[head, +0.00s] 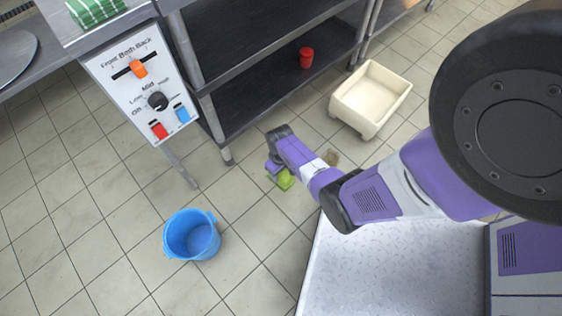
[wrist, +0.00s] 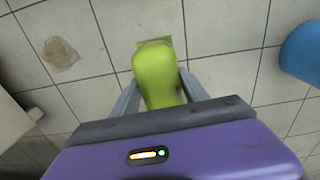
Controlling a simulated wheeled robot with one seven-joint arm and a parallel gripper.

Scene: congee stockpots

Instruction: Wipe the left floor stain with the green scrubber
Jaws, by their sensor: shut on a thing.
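My gripper (head: 276,168) is low over the tiled floor in the head view, shut on the green scrubber (head: 286,181). In the wrist view the scrubber (wrist: 158,72) is held between the two grey fingers, with its far end toward the floor. I cannot tell whether it touches the floor. A brown floor stain (head: 331,157) lies to the right of the scrubber in the head view, apart from it. The stain also shows at the left of the wrist view (wrist: 60,54). No other stain is visible; the floor under the scrubber is hidden.
A blue bucket (head: 192,235) stands on the floor left of my gripper. A cream bin (head: 370,98) stands beyond the stain. A metal shelf unit (head: 270,88) holds a red can (head: 306,58). A control panel (head: 148,86) is at upper left. Floor between bucket and scrubber is clear.

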